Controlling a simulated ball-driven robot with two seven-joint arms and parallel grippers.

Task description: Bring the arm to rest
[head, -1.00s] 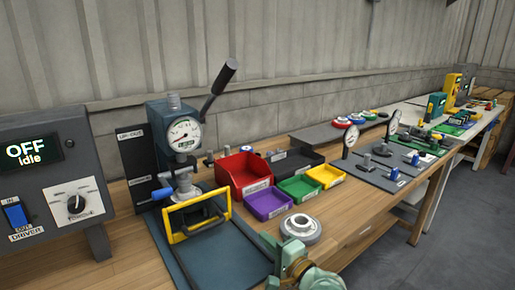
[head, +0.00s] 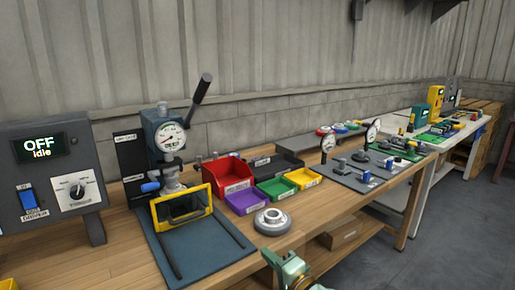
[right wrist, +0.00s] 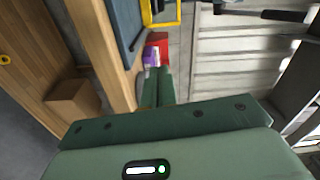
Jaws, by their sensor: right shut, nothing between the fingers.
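My right gripper (head: 272,258) shows at the bottom middle of the head view, green and in front of the bench edge. Its fingers are shut with nothing between them. In the right wrist view its two green fingers (right wrist: 157,88) lie side by side. It touches nothing that I can see. My left gripper is not in view.
A wooden bench (head: 125,265) holds a control box (head: 80,165) reading OFF Idle, a gauge press (head: 165,140) with a yellow guard, small bins (head: 228,175) and a round grey part (head: 273,221). A cardboard box (head: 343,234) sits under the bench. Floor at right is clear.

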